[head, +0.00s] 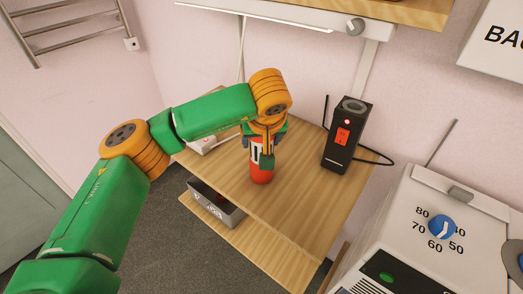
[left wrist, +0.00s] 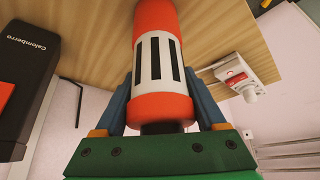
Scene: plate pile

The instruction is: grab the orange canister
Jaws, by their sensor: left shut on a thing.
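The orange canister (head: 261,173) has a white band with dark vertical stripes. It stands upright on the wooden shelf (head: 225,175) in the head view. My left gripper (head: 259,150) comes down on it from above, and my arm and gripper partly cover its upper part. In the left wrist view the canister (left wrist: 162,105) fills the middle, between the two blue fingers of my left gripper (left wrist: 161,105). The fingers are shut on its orange end. My right gripper is in neither view.
A black device (head: 347,140) with a red-orange panel and antenna stands on the shelf right of the canister. A small white device (head: 203,145) sits behind at left. A grey box (head: 216,203) lies on the lower shelf. A white appliance (head: 430,220) with a blue knob stands at right.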

